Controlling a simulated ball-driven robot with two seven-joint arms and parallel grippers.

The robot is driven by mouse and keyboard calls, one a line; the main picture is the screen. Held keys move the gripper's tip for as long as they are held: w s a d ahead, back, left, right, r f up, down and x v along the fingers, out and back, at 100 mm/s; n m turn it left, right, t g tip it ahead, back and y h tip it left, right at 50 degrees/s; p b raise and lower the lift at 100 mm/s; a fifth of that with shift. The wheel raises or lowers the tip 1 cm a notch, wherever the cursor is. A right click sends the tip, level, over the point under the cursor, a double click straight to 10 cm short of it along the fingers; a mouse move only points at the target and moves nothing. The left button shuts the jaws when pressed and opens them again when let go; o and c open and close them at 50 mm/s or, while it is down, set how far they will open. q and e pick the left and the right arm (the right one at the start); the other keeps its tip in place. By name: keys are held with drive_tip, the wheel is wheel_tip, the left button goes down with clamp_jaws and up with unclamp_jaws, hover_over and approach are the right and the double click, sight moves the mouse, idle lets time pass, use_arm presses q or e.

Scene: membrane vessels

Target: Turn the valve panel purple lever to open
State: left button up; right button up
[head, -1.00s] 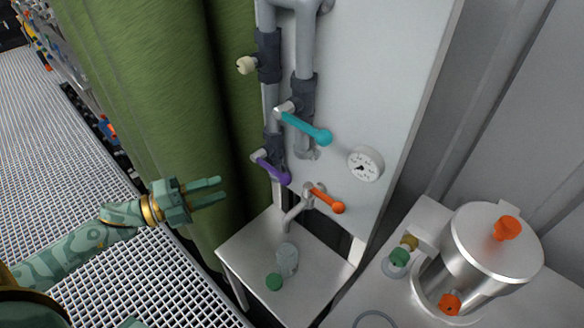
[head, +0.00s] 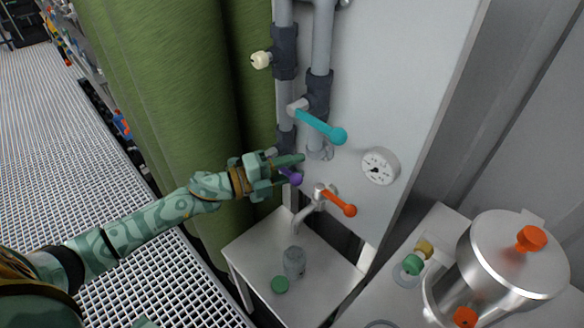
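The purple lever (head: 293,177) is on the lower part of the valve panel (head: 405,75), slanting down to the right. Its handle end shows just beyond my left gripper. My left gripper (head: 298,171) is at the lever, with its green fingers apart, one above and one below the visible purple part. The fingers hide most of the lever, and I cannot tell whether they touch it. My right gripper is not in view.
A teal lever (head: 320,126) sits above and an orange lever (head: 340,204) below right. A gauge (head: 380,166) is to the right. Beneath is a small table (head: 325,290) with a grey container (head: 294,262) and a green cap (head: 280,285). A steel vessel (head: 510,265) stands right.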

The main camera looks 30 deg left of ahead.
use_arm(q)
clamp_jaws()
drive_tip(key=shift+r, duration=0.1)
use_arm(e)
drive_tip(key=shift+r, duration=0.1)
use_arm(q)
drive_tip(key=w+a+r+n+t+y+p, duration=0.1)
drive_tip(key=a+r+n+t+y+p, duration=0.1)
drive_tip(key=n, duration=0.9)
drive_tip(key=w+a+r+n+t+y+p, duration=0.1)
drive_tip(key=a+r+n+t+y+p, duration=0.1)
drive_tip(key=a+r+n+t+p, duration=0.2)
drive_tip(key=shift+a+r+n+t+y+p, duration=0.35)
drive_tip(key=shift+n+t+p, duration=0.85)
drive_tip(key=shift+n, duration=2.6)
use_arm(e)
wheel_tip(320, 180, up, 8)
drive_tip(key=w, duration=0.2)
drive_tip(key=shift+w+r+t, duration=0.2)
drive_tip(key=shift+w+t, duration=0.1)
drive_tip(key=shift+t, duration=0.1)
use_arm(q)
drive_tip(key=shift+w+f+g+p, duration=0.1)
drive_tip(key=shift+w+g+p, duration=0.05)
drive_tip(key=shift+g+p, duration=0.15)
